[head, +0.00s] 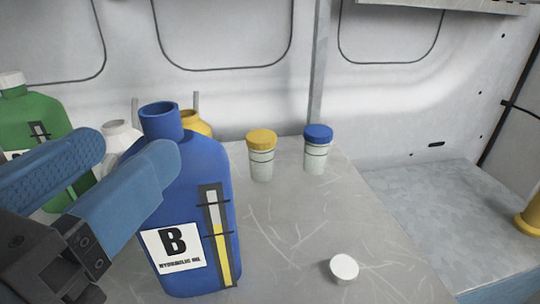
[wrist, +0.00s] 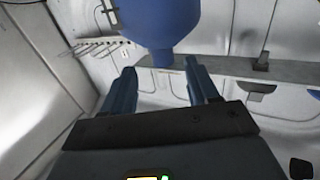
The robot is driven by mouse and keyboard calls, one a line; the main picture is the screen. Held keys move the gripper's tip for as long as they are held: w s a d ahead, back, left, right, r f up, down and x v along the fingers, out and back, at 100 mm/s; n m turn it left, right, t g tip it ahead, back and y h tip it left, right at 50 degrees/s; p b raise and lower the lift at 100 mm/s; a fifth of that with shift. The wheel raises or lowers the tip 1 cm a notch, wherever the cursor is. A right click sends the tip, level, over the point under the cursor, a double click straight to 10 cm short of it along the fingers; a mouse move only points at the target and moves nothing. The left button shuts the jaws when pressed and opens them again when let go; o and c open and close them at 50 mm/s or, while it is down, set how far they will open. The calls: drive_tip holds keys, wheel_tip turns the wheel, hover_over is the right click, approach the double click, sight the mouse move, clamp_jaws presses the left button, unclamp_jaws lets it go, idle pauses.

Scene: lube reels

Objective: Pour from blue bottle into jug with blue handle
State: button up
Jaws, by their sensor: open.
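The blue bottle (head: 190,200), labelled B hydraulic oil, stands upright and uncapped on the grey worktop. In the wrist view the blue bottle (wrist: 160,22) is at the top centre, its neck between or just beyond my fingertips. My gripper (head: 130,152) is open, its blue fingers apart at the left of the head view. One finger overlaps the bottle's shoulder in the picture; I cannot tell whether it touches. In the wrist view my gripper (wrist: 160,72) shows nothing clamped between its fingers. I see no jug with a blue handle in either view.
A green bottle (head: 30,120), a white bottle (head: 122,130) and a yellow bottle (head: 196,123) stand behind and left. A yellow-lidded jar (head: 261,155) and a blue-lidded jar (head: 317,148) stand farther back. A white cap (head: 344,268) lies on the worktop (head: 300,225), which is otherwise clear around it.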

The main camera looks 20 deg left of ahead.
sight(148, 126)
drive_tip(key=w, duration=0.4)
drive_tip(key=w+a, duration=0.1)
drive_tip(key=w, duration=0.2)
drive_tip(key=shift+r+p, duration=0.1)
drive_tip(key=shift+p, duration=0.25)
drive_tip(key=shift+s, duration=0.1)
clamp_jaws()
drive_tip(key=shift+r, duration=0.1)
idle(0.9)
